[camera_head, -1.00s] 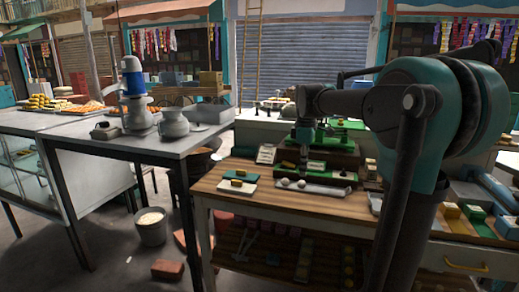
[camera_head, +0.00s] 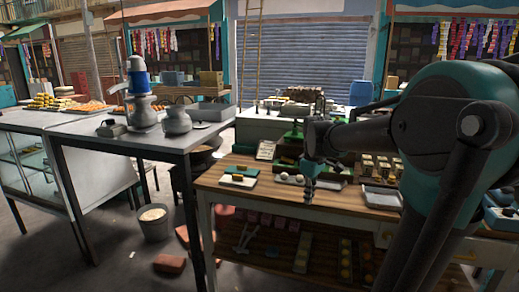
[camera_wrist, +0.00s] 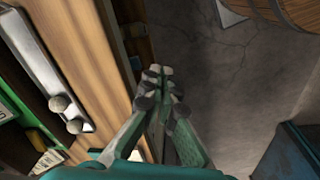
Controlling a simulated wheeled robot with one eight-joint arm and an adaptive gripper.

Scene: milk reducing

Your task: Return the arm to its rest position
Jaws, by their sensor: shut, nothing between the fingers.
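My gripper (camera_head: 308,197) is above the front edge of the wooden table (camera_head: 270,198), holding nothing. In the wrist view its fingertips (camera_wrist: 160,72) are together, with the table edge to their left and bare floor beyond them. My arm reaches in from the right side of the head view and hides part of the table's right side.
A grey tray (camera_wrist: 48,70) with two pale balls lies on the table. Green boards and small trays fill the tabletop. A bucket (camera_head: 153,222) and bricks (camera_head: 169,263) are on the floor.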

